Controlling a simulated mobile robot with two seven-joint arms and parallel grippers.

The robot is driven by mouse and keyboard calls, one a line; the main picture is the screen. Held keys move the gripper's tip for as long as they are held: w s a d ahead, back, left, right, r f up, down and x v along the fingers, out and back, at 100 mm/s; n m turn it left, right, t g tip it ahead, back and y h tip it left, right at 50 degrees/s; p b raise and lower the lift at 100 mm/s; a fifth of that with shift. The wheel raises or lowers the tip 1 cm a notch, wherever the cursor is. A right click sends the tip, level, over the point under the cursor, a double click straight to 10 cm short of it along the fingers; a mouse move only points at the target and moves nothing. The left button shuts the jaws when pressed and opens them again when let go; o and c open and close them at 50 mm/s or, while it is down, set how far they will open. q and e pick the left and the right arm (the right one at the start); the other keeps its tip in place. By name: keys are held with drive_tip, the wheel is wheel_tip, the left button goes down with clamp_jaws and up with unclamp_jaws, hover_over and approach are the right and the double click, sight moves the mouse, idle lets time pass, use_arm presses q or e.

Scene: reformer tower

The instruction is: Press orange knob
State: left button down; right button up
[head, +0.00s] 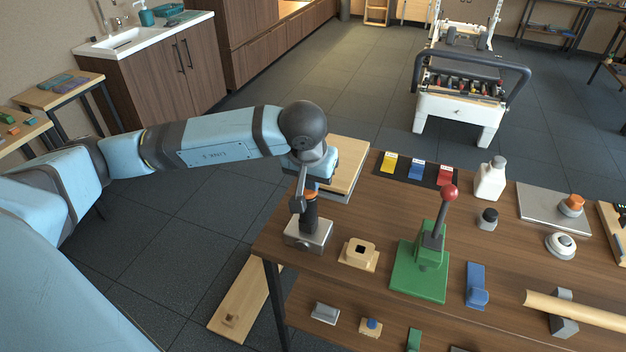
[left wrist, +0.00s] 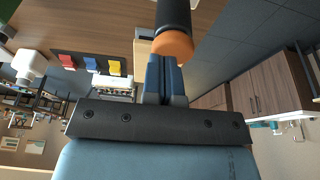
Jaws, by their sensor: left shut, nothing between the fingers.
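An orange knob (head: 311,196) caps a black upright handle (head: 310,216) on a grey metal base (head: 308,234) at the table's left end. The orange top shows close up in the left wrist view (left wrist: 172,45). My left gripper (head: 297,205) is shut and empty, pointing down right beside the orange top. In the left wrist view its fingertips (left wrist: 163,60) reach the orange top's edge; I cannot tell whether they touch it. A second orange knob (head: 572,204) stands on a grey plate (head: 540,207) at the right. My right gripper is not in view.
The wooden table (head: 350,203) also holds a beige socket block (head: 359,253), a green-based lever with a red ball (head: 450,193), a blue bracket (head: 477,285), a white bottle (head: 490,181) and a wooden rod (head: 580,312). A low shelf below holds small pieces.

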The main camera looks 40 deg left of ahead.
use_arm(q)
drive_tip(key=shift+f, duration=0.1)
drive_tip(key=shift+r, duration=0.2)
wheel_tip(320, 180, up, 4)
drive_tip(key=shift+r+p, duration=0.2)
drive_tip(key=shift+p, duration=0.8)
drive_tip(key=b+v, duration=0.1)
drive_tip(key=v, duration=0.8)
drive_tip(key=shift+s+r, duration=0.15)
drive_tip(key=shift+r, duration=0.05)
